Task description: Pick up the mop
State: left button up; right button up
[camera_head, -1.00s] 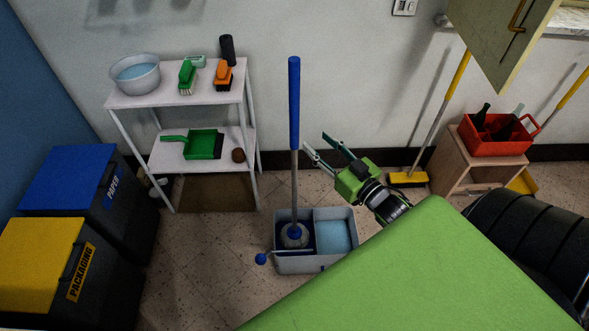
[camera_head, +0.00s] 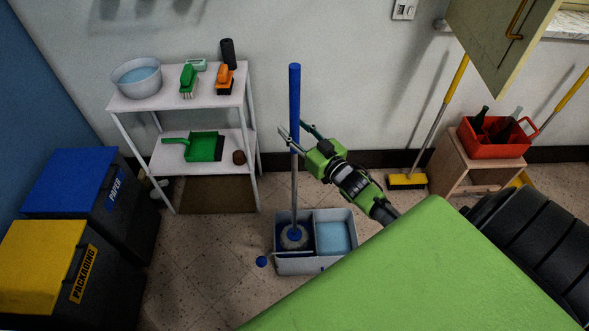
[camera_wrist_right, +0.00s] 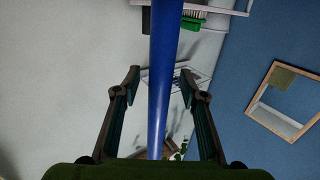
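The mop (camera_head: 294,90) stands upright, with a blue upper handle, a grey lower pole and its head in the left compartment of a grey bucket (camera_head: 298,268). The bucket's right compartment holds light blue liquid. My right gripper (camera_head: 297,135) is open at the lower part of the blue handle, with its fingers on either side of it. In the right wrist view the blue handle (camera_wrist_right: 163,70) runs between the two spread fingers (camera_wrist_right: 160,85); I see no finger closed on it. My left gripper is not in view.
A white shelf (camera_head: 185,97) with brushes and a basin stands to the left, beside the bins (camera_head: 75,185). A yellow broom (camera_head: 407,181) and a stool with a red crate (camera_head: 495,145) are right. A large green surface (camera_head: 420,270) fills the lower right.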

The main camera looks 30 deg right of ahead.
aim_at(298, 103)
jog(key=shift+s, duration=0.1)
jog(key=shift+c, duration=0.4)
grip_shut()
jog(key=shift+r, duration=0.15)
jog(key=shift+r, duration=0.1)
jog(key=shift+r, duration=0.35)
notch_tip(298, 103, up, 9)
jog(key=shift+r+p, duration=0.2)
jog(key=shift+p, duration=0.1)
notch_tip(298, 103, up, 16)
jog(key=p, duration=1.5)
jog(key=shift+f, duration=0.2)
